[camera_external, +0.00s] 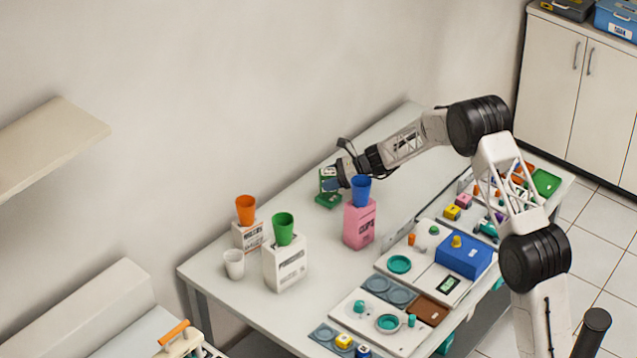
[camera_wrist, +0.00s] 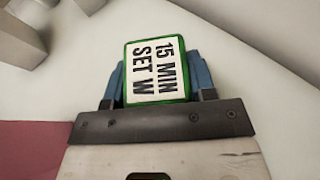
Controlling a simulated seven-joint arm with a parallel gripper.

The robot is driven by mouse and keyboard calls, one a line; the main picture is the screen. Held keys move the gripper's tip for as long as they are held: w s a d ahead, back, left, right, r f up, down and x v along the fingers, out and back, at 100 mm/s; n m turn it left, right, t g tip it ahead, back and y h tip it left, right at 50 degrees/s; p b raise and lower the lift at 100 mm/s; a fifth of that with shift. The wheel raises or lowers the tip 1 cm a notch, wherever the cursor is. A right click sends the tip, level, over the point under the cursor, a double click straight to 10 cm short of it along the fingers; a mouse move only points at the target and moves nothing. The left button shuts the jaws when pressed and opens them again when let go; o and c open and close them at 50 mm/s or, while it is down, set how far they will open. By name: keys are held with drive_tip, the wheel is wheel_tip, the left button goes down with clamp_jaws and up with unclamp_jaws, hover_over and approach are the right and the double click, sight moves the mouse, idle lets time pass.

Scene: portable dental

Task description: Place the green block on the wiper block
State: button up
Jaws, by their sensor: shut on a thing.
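My gripper (camera_external: 333,184) is at the back of the white table, left of the blue cup on the pink box. In the wrist view, its blue fingers (camera_wrist: 160,85) are shut on a green-edged block (camera_wrist: 157,72) with a white label reading "15 MIN SET W". The held block also shows in the external view (camera_external: 327,174), partly covered by the fingers. A low green piece (camera_external: 327,201) lies just below it on the table. Whether the two touch is unclear. I cannot tell for sure which thing is the wiper block.
A pink box (camera_external: 360,228) with a blue cup (camera_external: 361,190) stands close to my gripper. White boxes (camera_external: 287,265) with green (camera_external: 283,228) and orange (camera_external: 245,209) cups stand left, beside a white cup (camera_external: 234,263). Trays and a blue box (camera_external: 465,256) fill the front right.

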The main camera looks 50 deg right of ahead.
drive_tip(key=shift+f, duration=1)
drive_tip(key=shift+f, duration=0.15)
drive_tip(key=o, duration=0.9)
drive_tip(key=shift+o, duration=0.2)
drive_tip(key=shift+s+d+r, duration=0.3)
drive_tip(key=shift+d+r, duration=0.05)
drive_tip(key=v, duration=1.1)
